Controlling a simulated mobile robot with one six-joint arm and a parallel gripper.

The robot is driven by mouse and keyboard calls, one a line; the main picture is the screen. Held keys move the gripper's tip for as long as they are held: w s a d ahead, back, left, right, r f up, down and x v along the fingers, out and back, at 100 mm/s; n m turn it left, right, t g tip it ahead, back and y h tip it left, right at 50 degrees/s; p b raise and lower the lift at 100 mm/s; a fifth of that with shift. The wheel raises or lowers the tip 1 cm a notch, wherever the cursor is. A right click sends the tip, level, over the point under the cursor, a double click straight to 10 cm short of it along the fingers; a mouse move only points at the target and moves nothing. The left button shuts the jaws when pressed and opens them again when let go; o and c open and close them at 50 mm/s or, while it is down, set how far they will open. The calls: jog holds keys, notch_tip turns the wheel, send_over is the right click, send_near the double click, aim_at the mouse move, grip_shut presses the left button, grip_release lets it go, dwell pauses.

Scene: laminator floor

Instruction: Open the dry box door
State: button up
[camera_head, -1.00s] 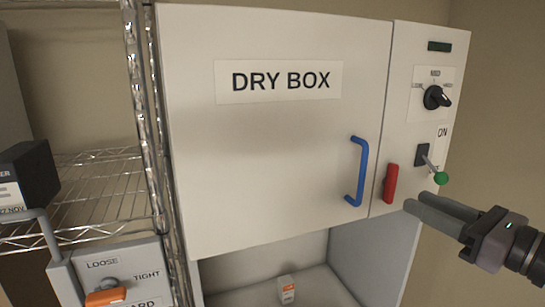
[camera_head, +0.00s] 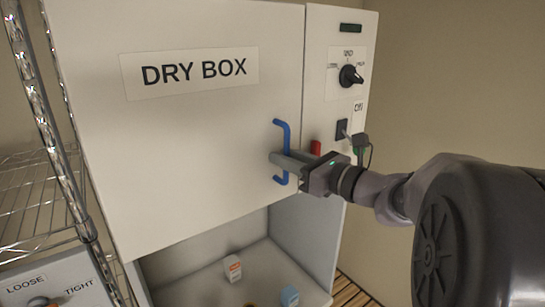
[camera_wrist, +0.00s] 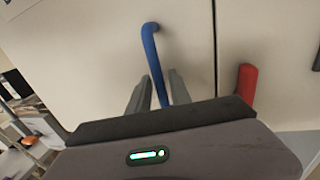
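The dry box door (camera_head: 195,130) is a large white panel labelled DRY BOX. It looks closed, its right edge flush beside the control panel. Its blue vertical bar handle (camera_head: 284,128) is near the right edge; the handle also shows in the wrist view (camera_wrist: 150,45). My gripper (camera_head: 277,162) reaches in from the right at the handle's lower half. In the wrist view its two grey fingers (camera_wrist: 158,88) lie on either side of the bar, with a narrow gap visible between them, so they look open around it. Contact with the bar cannot be told.
A control panel right of the door carries a black knob (camera_head: 350,76), a switch (camera_head: 342,130) and a red handle (camera_head: 316,147), close to my gripper. Below the door is an open bay with a small orange-white bottle (camera_head: 232,268) and a blue item (camera_head: 289,296). A wire rack (camera_head: 40,190) stands left.

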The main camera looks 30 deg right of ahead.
grip_shut()
dwell(1.2)
